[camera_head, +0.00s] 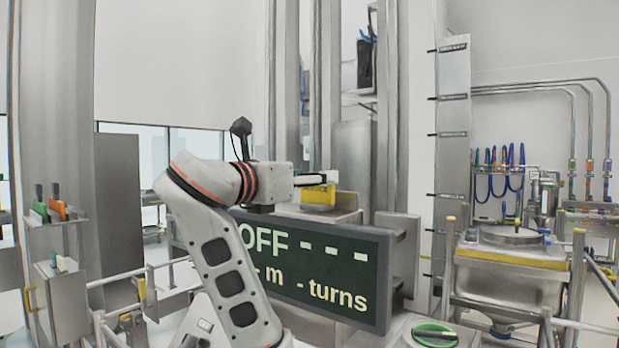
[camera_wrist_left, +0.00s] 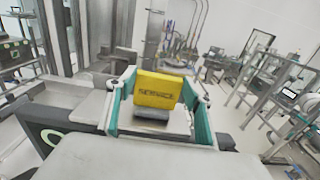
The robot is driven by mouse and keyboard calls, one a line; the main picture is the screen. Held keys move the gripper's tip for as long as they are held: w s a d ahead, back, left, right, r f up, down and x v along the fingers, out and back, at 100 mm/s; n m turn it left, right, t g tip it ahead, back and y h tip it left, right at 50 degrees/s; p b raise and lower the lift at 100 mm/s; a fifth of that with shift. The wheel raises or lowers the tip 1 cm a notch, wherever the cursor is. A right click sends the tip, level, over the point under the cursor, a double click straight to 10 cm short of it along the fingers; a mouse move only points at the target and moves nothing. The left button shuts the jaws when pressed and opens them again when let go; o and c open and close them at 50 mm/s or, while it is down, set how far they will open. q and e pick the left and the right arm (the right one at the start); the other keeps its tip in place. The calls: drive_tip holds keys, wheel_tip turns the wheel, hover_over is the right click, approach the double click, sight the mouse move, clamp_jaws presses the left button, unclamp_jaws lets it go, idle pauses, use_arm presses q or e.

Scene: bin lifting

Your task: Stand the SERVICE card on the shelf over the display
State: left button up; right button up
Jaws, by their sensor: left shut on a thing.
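The yellow SERVICE card (camera_wrist_left: 157,90) stands upright on a grey foot (camera_wrist_left: 151,113) between the teal fingers of my left gripper in the left wrist view. My left gripper (camera_head: 318,181) is shut on it. In the head view the yellow card (camera_head: 319,196) shows below the fingers, just over the grey shelf (camera_head: 300,212). I cannot tell whether its foot touches the shelf. The dark display (camera_head: 310,265) is below and in front, reading "OFF - - -" and "- m - turns"; my arm hides its left part. My right gripper is not in view.
A stand with coloured cards (camera_head: 55,210) is at the far left. A grey plate (camera_head: 401,252) rises at the display's right end. A green ring (camera_head: 434,328) is at the bottom. A steel vessel (camera_head: 512,265) and railings are on the right.

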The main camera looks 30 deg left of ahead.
use_arm(q)
drive_tip(key=shift+f, duration=0.15)
drive_tip(key=o, duration=1.2)
drive_tip(key=shift+o, duration=0.2)
drive_tip(key=s+a, duration=0.1)
drive_tip(key=s, duration=1.1)
drive_tip(key=shift+b, duration=0.45)
